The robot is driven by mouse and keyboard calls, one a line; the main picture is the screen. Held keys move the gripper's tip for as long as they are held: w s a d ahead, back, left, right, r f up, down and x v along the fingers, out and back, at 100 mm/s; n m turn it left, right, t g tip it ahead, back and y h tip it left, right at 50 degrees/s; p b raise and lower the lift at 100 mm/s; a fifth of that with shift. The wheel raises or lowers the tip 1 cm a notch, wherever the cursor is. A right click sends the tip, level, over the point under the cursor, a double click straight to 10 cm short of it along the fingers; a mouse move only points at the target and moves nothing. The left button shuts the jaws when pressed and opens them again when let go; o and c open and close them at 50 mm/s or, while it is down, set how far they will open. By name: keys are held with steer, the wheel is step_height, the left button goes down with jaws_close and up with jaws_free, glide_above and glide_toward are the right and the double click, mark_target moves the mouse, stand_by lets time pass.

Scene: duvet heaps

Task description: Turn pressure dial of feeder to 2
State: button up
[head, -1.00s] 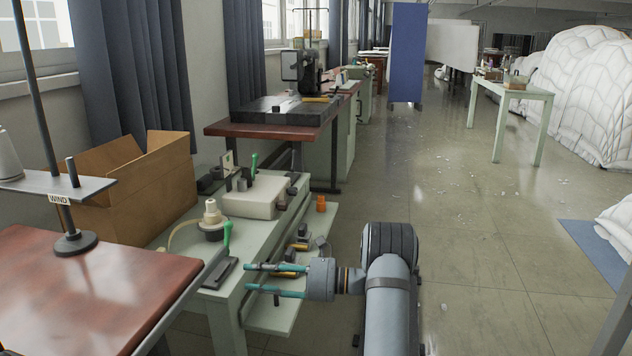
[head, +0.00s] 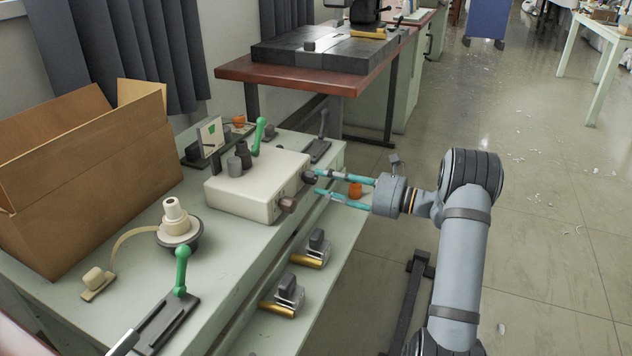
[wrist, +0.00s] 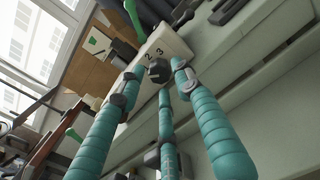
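The feeder looks to be the cream box (head: 258,186) on the pale green bench. Its front face, toward my arm, has a dark knob (head: 309,177) and a brownish knob (head: 287,204). In the wrist view, a dark faceted dial (wrist: 159,70) sits on the cream face with the numbers 2 and 3 printed above it. My gripper (head: 318,182) has teal fingers that are spread apart, pointing at the dark knob. In the wrist view, the fingertips (wrist: 160,82) stand around the dial with gaps visible; contact is unclear. The dial's pointer cannot be read.
A green-handled lever (head: 181,270) and a cream spool (head: 175,220) stand on the bench (head: 225,275). A cardboard box (head: 90,180) is at left. Small brass-and-grey parts (head: 312,250) lie on the lower shelf. An orange item (head: 355,189) is near the fingers. Floor at right is open.

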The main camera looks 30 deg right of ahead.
mark_target(316, 177)
steer(key=shift+x, duration=1.8)
steer(key=shift+s+a, duration=0.1)
steer(key=shift+c, duration=0.6)
steer(key=shift+r, duration=0.1)
steer(key=c, duration=0.7)
steer(key=shift+c, duration=0.2)
